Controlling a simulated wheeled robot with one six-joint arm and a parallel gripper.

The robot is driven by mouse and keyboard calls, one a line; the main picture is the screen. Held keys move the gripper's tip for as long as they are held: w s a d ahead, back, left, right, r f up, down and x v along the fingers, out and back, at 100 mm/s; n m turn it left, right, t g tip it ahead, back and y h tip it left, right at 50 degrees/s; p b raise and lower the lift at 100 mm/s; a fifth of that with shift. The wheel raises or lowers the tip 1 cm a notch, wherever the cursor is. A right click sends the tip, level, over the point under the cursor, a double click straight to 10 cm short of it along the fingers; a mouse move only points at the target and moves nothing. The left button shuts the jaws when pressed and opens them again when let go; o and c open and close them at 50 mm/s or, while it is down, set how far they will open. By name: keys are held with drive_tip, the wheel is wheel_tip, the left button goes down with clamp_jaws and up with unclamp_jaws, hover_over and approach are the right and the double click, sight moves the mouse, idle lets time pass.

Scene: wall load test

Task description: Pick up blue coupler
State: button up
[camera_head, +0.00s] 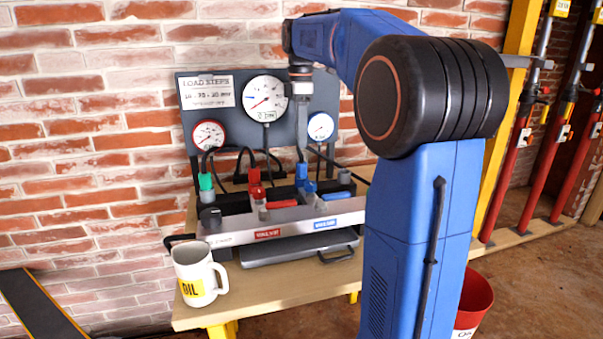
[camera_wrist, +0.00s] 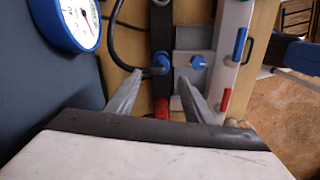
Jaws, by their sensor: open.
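The blue coupler (camera_head: 301,172) stands upright on the black manifold of the bench unit, right of the red coupler (camera_head: 254,178). In the wrist view the blue coupler (camera_wrist: 160,62), with a black hose, appears just beyond and between my fingertips. A second blue fitting (camera_wrist: 197,62) sits beside it on a grey block. My gripper (camera_head: 301,155) points down over the blue coupler in the head view. In the wrist view my gripper (camera_wrist: 160,77) has its fingers apart with nothing held. Whether a finger touches the coupler cannot be told.
A green coupler (camera_head: 206,183) stands at the left of the unit. The gauge panel (camera_head: 277,130) rises close behind. A white mug (camera_head: 197,275) stands on the wooden table (camera_head: 300,287) at front left. A red bucket (camera_head: 473,300) is on the floor at right.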

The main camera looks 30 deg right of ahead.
sight(302, 162)
drive_tip(key=shift+s+f, duration=0.15)
drive_tip(key=shift+f, duration=4.3)
drive_tip(key=c, duration=1.1)
